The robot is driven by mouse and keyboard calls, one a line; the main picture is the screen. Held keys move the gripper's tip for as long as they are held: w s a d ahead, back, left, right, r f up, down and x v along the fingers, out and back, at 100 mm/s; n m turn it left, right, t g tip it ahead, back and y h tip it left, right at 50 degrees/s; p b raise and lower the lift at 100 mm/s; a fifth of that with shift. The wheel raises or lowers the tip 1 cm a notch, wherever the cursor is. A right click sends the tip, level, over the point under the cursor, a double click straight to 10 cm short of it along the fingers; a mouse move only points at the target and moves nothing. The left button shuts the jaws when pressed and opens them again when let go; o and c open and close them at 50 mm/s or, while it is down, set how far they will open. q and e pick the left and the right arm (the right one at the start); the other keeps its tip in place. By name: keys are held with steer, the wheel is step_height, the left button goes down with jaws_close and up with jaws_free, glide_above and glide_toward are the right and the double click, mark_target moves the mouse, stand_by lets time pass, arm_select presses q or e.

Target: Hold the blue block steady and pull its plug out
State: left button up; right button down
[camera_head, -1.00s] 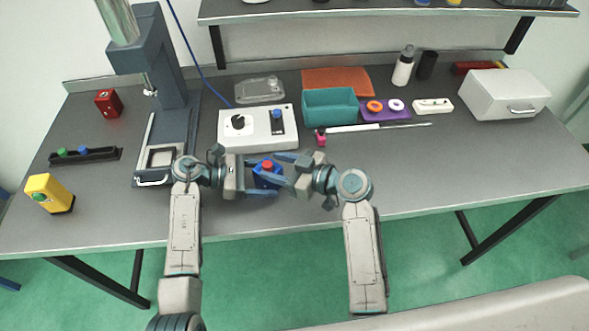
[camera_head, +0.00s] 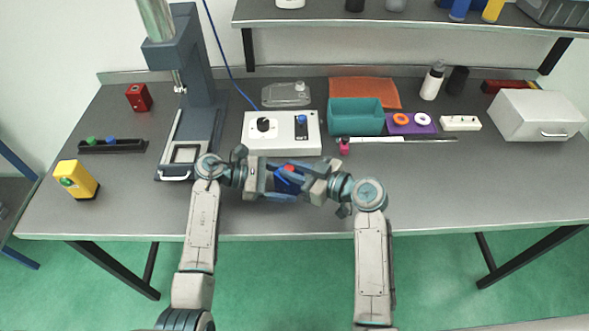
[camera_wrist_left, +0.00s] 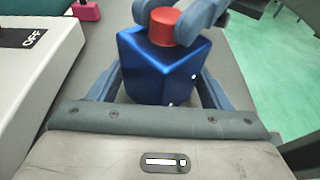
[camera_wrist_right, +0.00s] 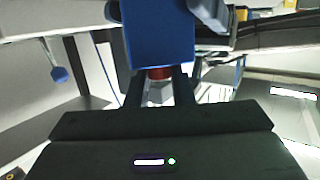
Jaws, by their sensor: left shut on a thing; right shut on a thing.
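The blue block (camera_head: 283,186) is held just above the front of the table. In the left wrist view the block (camera_wrist_left: 160,68) sits between my left gripper's (camera_wrist_left: 162,88) fingers, which press on its sides. The red plug (camera_wrist_left: 172,27) stands out of one face of the block. My right gripper (camera_wrist_right: 159,82) is shut on the red plug (camera_wrist_right: 159,73), with its fingers on either side. The block (camera_wrist_right: 158,35) fills the space just beyond the plug in the right wrist view. How deep the plug sits in the block is hidden.
Behind the grippers stand a white control box (camera_head: 282,133) and a teal bin (camera_head: 356,117). A press (camera_head: 196,90) is at the left. The table front at right is clear.

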steer(key=shift+r, duration=1.55)
stand_by(1.4)
